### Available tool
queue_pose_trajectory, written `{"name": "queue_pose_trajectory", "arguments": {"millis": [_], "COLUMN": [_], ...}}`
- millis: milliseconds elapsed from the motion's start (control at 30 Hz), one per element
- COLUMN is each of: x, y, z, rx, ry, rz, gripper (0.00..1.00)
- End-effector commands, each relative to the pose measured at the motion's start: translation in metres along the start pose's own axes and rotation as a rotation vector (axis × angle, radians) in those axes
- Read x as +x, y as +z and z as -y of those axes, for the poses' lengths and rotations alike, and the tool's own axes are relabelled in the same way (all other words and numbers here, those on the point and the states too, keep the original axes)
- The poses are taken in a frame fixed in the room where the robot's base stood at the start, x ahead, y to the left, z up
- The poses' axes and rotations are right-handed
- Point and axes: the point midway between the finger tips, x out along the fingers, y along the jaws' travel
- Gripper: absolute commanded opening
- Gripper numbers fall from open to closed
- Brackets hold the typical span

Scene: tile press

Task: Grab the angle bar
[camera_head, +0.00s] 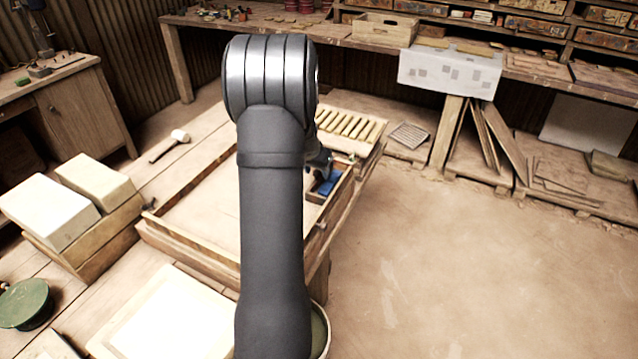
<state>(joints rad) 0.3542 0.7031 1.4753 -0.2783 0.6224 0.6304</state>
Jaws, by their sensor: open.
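My gripper (323,163) shows only in part, small and dark, just right of my arm. It is open, over the right side of a shallow wooden frame (170,236) on the workbench. A small blue thing (328,184) lies just below it, inside a narrow compartment at the frame's right side. I cannot tell whether the gripper touches it. I cannot make out the angle bar for certain; my arm covers the middle of the frame and part of the compartment.
A slatted wooden rack (345,124) stands behind the frame. A mallet (172,143), pale blocks (48,212), a green-lidded pot (25,303) and a pale tray (165,318) lie to the left and front. The floor (470,270) at right is clear.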

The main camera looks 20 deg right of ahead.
Motion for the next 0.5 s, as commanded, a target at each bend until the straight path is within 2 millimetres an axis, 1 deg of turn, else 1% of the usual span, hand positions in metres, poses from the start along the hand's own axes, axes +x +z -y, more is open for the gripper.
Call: {"name": "queue_pose_trajectory", "arguments": {"millis": [33, 100, 333, 367, 500], "x": [0.008, 0.015, 0.018, 0.018, 0.018], "y": [0.0, 0.0, -0.001, -0.001, 0.0], "z": [0.0, 0.0, 0.001, 0.001, 0.001], "rx": [0.0, 0.0, 0.0, 0.0, -0.001], "ry": [0.001, 0.001, -0.001, -0.001, -0.001], "rz": [0.002, 0.002, -0.001, -0.001, -0.001], "gripper": [0.47, 0.47, 0.47, 0.45, 0.17]}}
